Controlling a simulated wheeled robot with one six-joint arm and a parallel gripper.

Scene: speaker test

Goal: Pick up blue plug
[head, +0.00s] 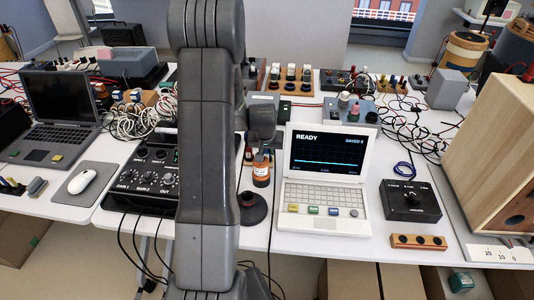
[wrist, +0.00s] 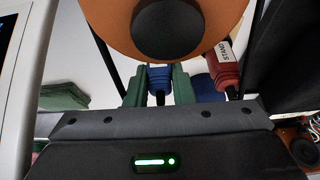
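In the wrist view a blue plug (wrist: 159,78) stands between the two green finger pads of my gripper (wrist: 158,88). The pads are close on both sides of it. I cannot tell whether they press on it or leave a thin gap. In the head view my arm covers the middle of the picture, and I cannot make out the gripper's fingers or the plug there.
In the wrist view a red plug (wrist: 223,68) with a white label is just right of my gripper, and an orange disc (wrist: 207,12) with a black centre is above. In the head view a white laptop (head: 325,165) and a black control box (head: 411,202) stand right of my arm.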

